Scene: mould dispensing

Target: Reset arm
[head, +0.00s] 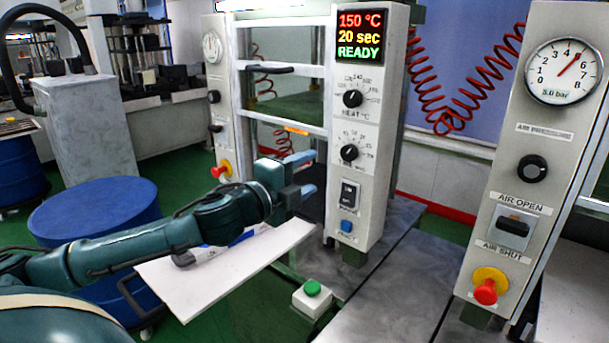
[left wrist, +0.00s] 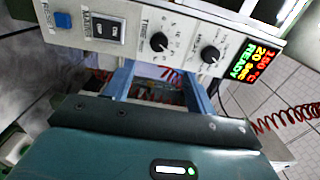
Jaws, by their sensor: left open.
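My left arm comes in from the left in the head view. Its gripper (head: 308,175) is level, with its two blue-grey fingers apart and nothing between them. The fingers point at the machine, just left of the control panel (head: 362,130). In the left wrist view the open gripper (left wrist: 157,76) faces the same panel (left wrist: 135,30), with a gap between the fingers. The panel display (head: 359,36) reads 150 °C, 20 sec, READY. My right gripper is not in view.
A white board (head: 190,295) lies below my left arm, with a partly hidden tube (head: 215,247) on it. A green button box (head: 312,296) stands by the machine. An air-pressure panel (head: 520,150) stands at the right. A blue drum (head: 95,210) stands at the left.

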